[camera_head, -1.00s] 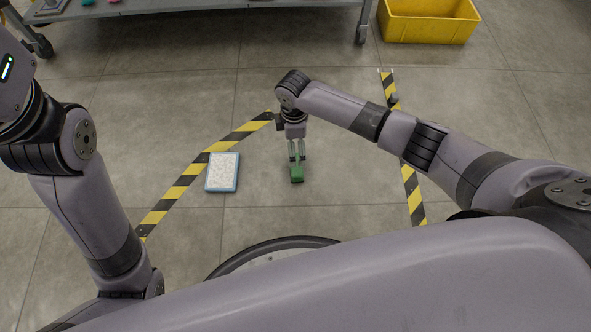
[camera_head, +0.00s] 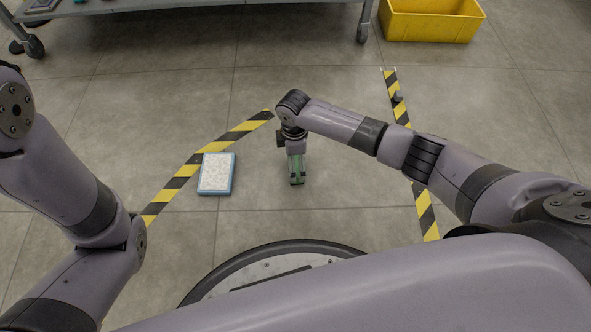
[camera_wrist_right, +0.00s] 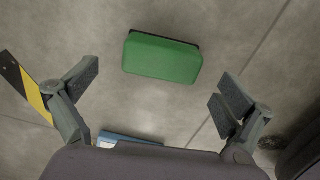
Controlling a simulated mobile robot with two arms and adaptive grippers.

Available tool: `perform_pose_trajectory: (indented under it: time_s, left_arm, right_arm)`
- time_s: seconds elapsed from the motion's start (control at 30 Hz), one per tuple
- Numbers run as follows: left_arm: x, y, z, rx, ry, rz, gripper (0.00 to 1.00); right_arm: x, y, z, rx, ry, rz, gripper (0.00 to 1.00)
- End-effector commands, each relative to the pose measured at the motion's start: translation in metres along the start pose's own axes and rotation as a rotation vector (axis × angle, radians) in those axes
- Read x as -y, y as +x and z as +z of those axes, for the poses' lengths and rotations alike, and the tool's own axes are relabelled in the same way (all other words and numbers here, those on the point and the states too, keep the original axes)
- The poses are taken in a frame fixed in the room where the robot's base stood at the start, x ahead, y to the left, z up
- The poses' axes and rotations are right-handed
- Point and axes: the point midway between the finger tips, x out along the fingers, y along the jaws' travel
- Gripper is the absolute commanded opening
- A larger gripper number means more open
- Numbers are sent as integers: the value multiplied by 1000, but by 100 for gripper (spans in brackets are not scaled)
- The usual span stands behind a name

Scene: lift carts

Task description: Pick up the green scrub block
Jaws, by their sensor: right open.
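The green scrub block (camera_wrist_right: 163,58) lies on the grey floor, clear of both fingers in the right wrist view. My right gripper (camera_wrist_right: 158,87) is open, its fingers spread wide to the left and right of the picture with the block between and beyond them. In the head view my right gripper (camera_head: 297,165) points down at the floor over the block (camera_head: 297,182), which is mostly covered by the fingers. My left arm shows at the left of the head view, but its gripper is out of the picture.
A white pad with a blue edge (camera_head: 216,174) lies on the floor left of the block. Yellow-black tape strips (camera_head: 182,178) run on both sides. A yellow bin (camera_head: 430,22) and a grey cart (camera_head: 180,8) stand at the back.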

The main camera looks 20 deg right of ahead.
Motion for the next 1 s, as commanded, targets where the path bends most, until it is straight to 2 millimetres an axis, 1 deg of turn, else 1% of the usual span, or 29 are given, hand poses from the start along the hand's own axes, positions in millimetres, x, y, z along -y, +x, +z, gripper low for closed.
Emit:
perform_pose_trajectory:
  time_s: [0.03, 0.23, 0.33, 0.57, 1.0]
  left_arm:
    - [-3, -12, -5, -2, 0, 0, 40]
    - [-7, -33, -12, -2, 0, 1, 40]
    - [-8, -36, -13, -2, 0, 1, 40]
    - [-7, -34, -12, -1, -1, 0, 40]
    - [-7, -34, -12, -1, -1, 0, 40]
  right_arm:
    - [1, 13, 2, 1, 0, 0, 98]
    - [2, 35, 3, 1, 1, 1, 98]
    - [2, 38, 3, 1, 2, 2, 98]
    - [2, 37, 3, 1, 2, 1, 98]
    - [2, 37, 3, 1, 1, 1, 69]
